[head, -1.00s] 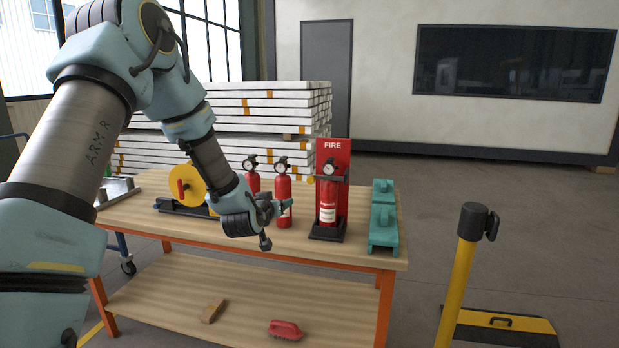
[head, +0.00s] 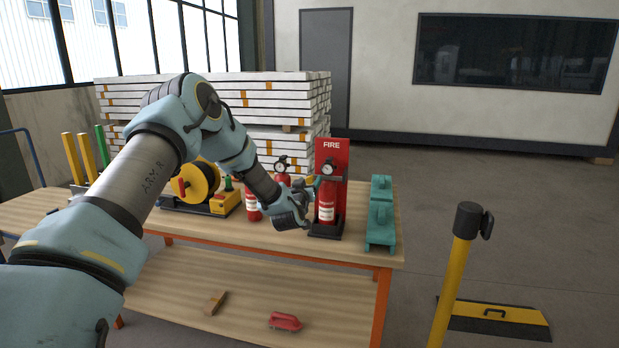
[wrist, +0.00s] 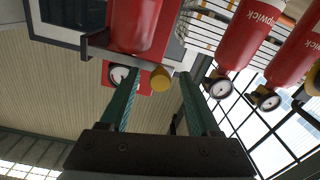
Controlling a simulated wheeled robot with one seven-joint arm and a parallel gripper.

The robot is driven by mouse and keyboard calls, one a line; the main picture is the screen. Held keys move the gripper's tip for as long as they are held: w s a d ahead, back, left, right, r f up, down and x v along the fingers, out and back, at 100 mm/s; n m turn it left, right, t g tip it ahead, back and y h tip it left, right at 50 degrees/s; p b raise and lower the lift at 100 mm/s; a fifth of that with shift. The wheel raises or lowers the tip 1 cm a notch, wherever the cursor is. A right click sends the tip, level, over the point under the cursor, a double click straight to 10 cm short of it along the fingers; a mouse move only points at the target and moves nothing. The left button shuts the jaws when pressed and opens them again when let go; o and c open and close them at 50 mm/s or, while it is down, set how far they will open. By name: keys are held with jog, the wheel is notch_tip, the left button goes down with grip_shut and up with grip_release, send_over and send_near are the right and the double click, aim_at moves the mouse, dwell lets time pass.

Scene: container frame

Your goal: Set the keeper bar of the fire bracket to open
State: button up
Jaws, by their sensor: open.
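The fire bracket (head: 343,160) has a red back panel marked FIRE and a dark base, and stands on the workbench. A red extinguisher (head: 327,200) stands upright in it. A dark bar (head: 333,179), apparently the keeper bar, lies across the extinguisher's upper part. In the wrist view, the extinguisher (wrist: 138,24) appears inverted, with a dark bracket part (wrist: 96,44) beside it and a yellow round knob (wrist: 160,79). My gripper (head: 313,192) is open just left of the bracket. The knob appears between its fingers; contact cannot be told.
Two loose extinguishers (head: 282,170) stand left of the bracket, partly behind my arm. Teal blocks (head: 380,226) stand close on its right. A yellow reel (head: 200,182) sits farther left. A yellow post (head: 455,270) stands in front, right of the bench.

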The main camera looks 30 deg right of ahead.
jog(key=shift+w+d, duration=0.3)
grip_shut()
dwell(0.5)
dwell(0.9)
